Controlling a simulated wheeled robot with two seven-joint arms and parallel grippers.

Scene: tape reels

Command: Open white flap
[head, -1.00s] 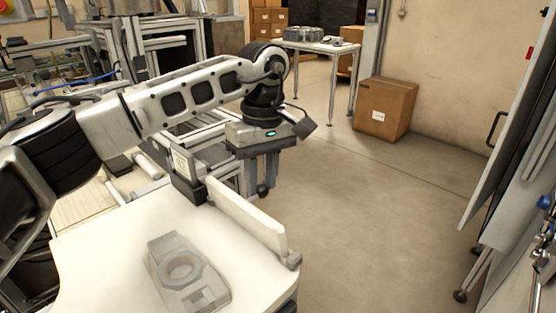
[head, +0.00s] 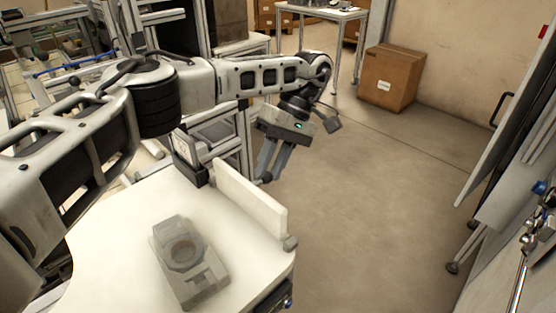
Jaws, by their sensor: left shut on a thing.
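The white flap (head: 248,203) is a long narrow panel standing upright along the right edge of the white table. My left gripper (head: 268,178) reaches down from above at the flap's far side. Its fingers are close together and shut on the flap near the upper edge. The fingertips are partly hidden behind the flap, so the exact contact is hard to see. My right gripper is not in view.
A grey fixture with a round recess (head: 186,262) lies on the white table (head: 120,235). A dark device (head: 187,158) stands at the flap's far end. The floor right of the table is free, with a cardboard box (head: 390,78) near the wall.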

